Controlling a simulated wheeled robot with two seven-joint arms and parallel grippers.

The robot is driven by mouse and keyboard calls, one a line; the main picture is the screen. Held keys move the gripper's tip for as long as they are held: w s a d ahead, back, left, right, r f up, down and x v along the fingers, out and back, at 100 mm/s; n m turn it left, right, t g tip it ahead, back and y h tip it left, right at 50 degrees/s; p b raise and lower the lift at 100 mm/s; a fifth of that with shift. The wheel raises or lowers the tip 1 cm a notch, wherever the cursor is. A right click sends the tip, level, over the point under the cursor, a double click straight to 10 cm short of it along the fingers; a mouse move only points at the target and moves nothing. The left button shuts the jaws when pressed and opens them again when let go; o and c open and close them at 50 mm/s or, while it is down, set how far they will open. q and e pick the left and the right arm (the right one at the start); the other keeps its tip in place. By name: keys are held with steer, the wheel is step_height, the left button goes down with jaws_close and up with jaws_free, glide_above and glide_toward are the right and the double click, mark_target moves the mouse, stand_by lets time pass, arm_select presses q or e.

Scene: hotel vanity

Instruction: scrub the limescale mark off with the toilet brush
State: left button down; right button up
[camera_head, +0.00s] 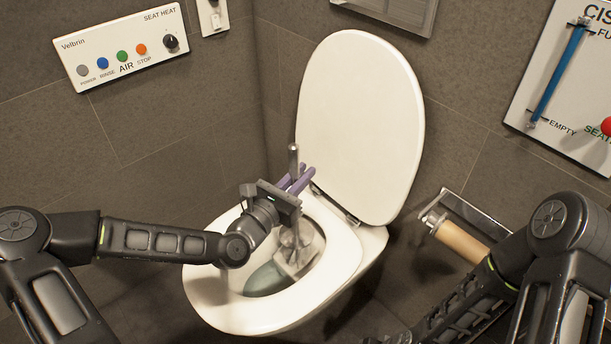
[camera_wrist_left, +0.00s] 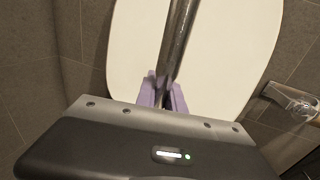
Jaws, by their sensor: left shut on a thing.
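The toilet brush (camera_head: 293,158) has a metallic handle that stands nearly upright over the bowl. My left gripper (camera_head: 301,178), with purple fingers, is shut on this handle above the back of the seat. The handle also shows between the fingers in the left wrist view (camera_wrist_left: 177,45). The brush's lower end is inside the toilet bowl (camera_head: 225,285), above or beside the grey-green water, partly hidden by my gripper. I cannot tell whether it touches the bowl wall. I cannot make out the limescale mark. My right gripper is out of view.
The raised lid (camera_head: 362,125) stands behind the brush. A paper roll holder with a brown roll (camera_head: 460,243) is on the right wall, near my right arm. A button panel (camera_head: 120,48) is at upper left and a cistern gauge panel (camera_head: 570,80) at upper right.

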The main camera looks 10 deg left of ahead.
arm_select(q)
steer(key=shift+w+a, duration=0.2)
steer(key=shift+a, duration=0.05)
steer(key=shift+w+a, duration=0.55)
steer(key=shift+a, duration=0.1)
steer(key=shift+w+a, duration=0.1)
stand_by(0.3)
steer(key=shift+w+a+f, duration=0.1)
steer(key=shift+w+a, duration=0.4)
steer(key=shift+a, duration=0.15)
steer(key=shift+r+p, duration=2.35)
steer(key=shift+r, duration=0.2)
